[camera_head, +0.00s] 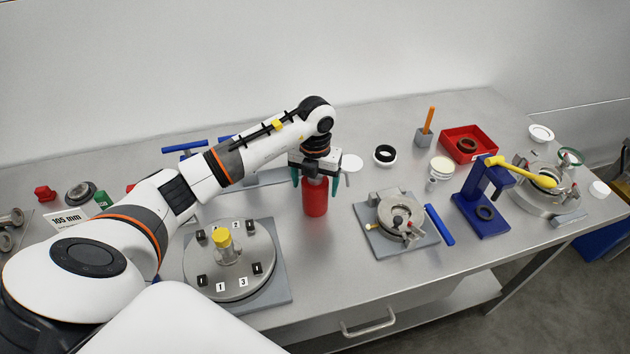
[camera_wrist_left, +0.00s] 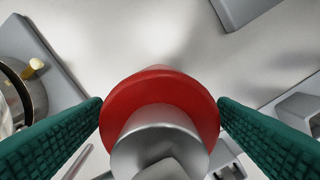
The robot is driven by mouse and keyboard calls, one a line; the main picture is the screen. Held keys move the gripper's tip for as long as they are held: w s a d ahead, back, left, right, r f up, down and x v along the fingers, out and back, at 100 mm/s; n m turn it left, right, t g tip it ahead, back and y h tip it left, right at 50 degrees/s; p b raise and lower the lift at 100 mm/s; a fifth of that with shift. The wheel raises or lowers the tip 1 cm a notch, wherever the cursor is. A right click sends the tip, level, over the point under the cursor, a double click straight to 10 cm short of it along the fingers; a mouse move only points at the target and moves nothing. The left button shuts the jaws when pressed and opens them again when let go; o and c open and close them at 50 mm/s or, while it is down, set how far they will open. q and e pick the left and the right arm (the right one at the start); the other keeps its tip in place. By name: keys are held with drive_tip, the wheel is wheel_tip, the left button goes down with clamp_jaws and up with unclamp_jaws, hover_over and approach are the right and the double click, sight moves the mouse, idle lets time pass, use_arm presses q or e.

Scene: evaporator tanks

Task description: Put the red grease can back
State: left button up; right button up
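The red grease can (camera_head: 315,199) stands upright near the middle of the bench, with a silver top. My left gripper (camera_head: 315,180) points down over it, its two teal fingers on either side of the can's upper part. In the head view there is a small gap between the fingers and the can, so the gripper looks open. In the left wrist view the can (camera_wrist_left: 160,92) sits centred between the fingertips (camera_wrist_left: 160,103), with the silver top toward me. Whether a finger touches it is hard to tell there. My right gripper is not in view.
A round numbered plate (camera_head: 250,282) with a yellow-capped part is at left front. A grey fixture (camera_head: 378,240) and blue handle (camera_head: 440,225) are to the right of the can. Farther right are a blue press (camera_head: 470,205) and red tray (camera_head: 483,139). Bare bench lies in front of the can.

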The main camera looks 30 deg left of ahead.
use_arm(q)
drive_tip(key=shift+r, duration=0.1)
wheel_tip(320, 180, up, 11)
drive_tip(key=b, duration=0.2)
drive_tip(key=shift+w+r+b, duration=0.1)
drive_tip(key=shift+b, duration=0.25)
drive_tip(key=shift+r, duration=0.45)
idle(0.8)
